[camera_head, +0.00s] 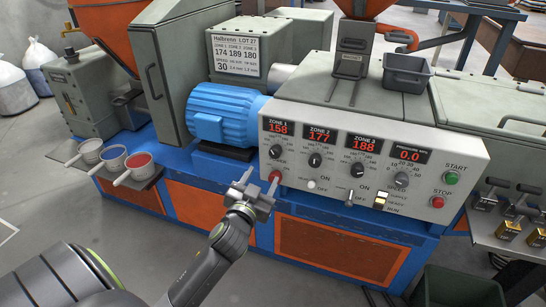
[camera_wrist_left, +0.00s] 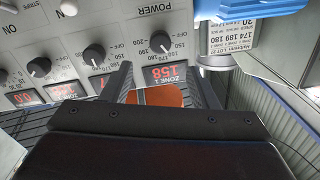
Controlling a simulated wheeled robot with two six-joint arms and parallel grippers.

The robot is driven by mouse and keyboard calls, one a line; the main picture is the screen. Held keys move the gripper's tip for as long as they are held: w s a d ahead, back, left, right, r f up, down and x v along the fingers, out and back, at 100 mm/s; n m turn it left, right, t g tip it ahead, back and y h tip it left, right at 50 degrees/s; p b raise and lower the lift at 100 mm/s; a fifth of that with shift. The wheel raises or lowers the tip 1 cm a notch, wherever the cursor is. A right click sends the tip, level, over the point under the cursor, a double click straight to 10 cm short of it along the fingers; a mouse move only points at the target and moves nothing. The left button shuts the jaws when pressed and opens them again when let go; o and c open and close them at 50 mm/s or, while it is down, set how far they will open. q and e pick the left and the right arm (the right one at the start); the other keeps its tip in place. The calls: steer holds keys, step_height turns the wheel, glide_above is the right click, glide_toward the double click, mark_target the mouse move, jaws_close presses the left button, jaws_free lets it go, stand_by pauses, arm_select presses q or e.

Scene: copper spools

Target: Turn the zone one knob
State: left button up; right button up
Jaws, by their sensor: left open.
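The zone one knob (camera_head: 276,152) is a black dial under a red display (camera_head: 278,128) reading 158. In the left wrist view, upside down, the knob (camera_wrist_left: 160,42) shows beyond the fingers, near the display (camera_wrist_left: 165,73). My left gripper (camera_head: 258,186) is open and empty, in front of the panel, below the knob and close to the red power knob (camera_head: 274,177). In the wrist view its fingers (camera_wrist_left: 163,85) stand apart, with the display between them. The gap to the panel is hard to judge. My right gripper is not in view.
The zone two knob (camera_head: 316,161) and zone three knob (camera_head: 358,170) sit to the right on the panel (camera_head: 340,190). A settings card (camera_head: 236,54) lists 174, 189 and 180. A blue motor (camera_head: 225,112) juts out left of the panel. Small pans (camera_head: 112,160) stand further left.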

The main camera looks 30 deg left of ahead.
mark_target(274, 155)
arm_select(q)
steer(key=x, duration=1)
steer(key=shift+w, duration=0.1)
steer(key=shift+c, duration=0.4)
steer(key=shift+f, duration=0.1)
steer(key=c, duration=0.9)
steer(key=shift+m, duration=0.4)
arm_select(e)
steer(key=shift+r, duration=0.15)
arm_select(q)
steer(key=m+p, duration=0.1)
steer(key=m, duration=0.1)
steer(key=shift+m, duration=0.3)
steer(key=shift+m+p, duration=0.3)
steer(key=shift+m, duration=0.9)
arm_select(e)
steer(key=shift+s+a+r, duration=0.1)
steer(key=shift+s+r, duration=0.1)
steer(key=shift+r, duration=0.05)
